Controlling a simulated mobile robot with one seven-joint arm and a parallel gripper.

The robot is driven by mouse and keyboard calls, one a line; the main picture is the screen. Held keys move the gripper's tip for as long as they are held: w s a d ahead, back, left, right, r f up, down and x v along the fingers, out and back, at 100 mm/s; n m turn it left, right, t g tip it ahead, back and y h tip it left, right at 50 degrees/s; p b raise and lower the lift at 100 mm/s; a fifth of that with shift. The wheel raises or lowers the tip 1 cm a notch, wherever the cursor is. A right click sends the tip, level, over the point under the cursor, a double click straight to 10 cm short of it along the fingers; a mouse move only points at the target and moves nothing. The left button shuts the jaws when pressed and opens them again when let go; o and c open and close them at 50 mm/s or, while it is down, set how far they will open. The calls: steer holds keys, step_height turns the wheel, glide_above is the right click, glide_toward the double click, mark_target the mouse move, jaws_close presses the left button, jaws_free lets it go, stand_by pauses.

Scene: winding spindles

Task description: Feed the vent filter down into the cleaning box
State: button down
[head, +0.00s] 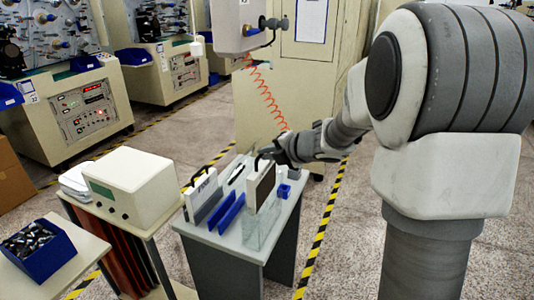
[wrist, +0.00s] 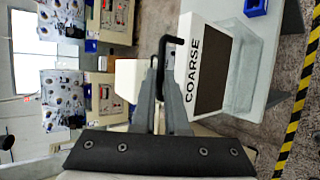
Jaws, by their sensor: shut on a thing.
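The vent filter (head: 264,187) is a white-framed panel with a dark mesh and a black handle. In the wrist view the filter (wrist: 194,76) reads COARSE. My gripper (head: 271,153) is shut on its handle, and the fingers (wrist: 164,78) show at the handle in the wrist view. The filter hangs roughly upright. The clear-walled cleaning box (head: 262,233) stands on the table below it, and its walls (wrist: 250,78) show beside the mesh in the wrist view. I cannot tell how far the filter's lower edge is inside the box.
On the grey table (head: 226,243), a second white panel with a black handle (head: 203,190) stands left of blue slotted rails (head: 227,213). A small blue block (head: 283,190) lies right of the filter. A cream instrument (head: 132,186) and a blue bin (head: 38,249) stand at left.

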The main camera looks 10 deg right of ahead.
mark_target(265, 192)
steer(key=shift+f+b, duration=5.8)
steer(key=shift+f, duration=0.75)
steer(key=c, duration=0.9)
jaws_free()
steer(key=shift+o, duration=0.2)
steer(key=p+v, duration=0.3)
steer(key=v, duration=1.4)
steer(key=shift+r+p, duration=0.2)
steer(key=shift+p, duration=0.1)
steer(key=shift+s, duration=0.15)
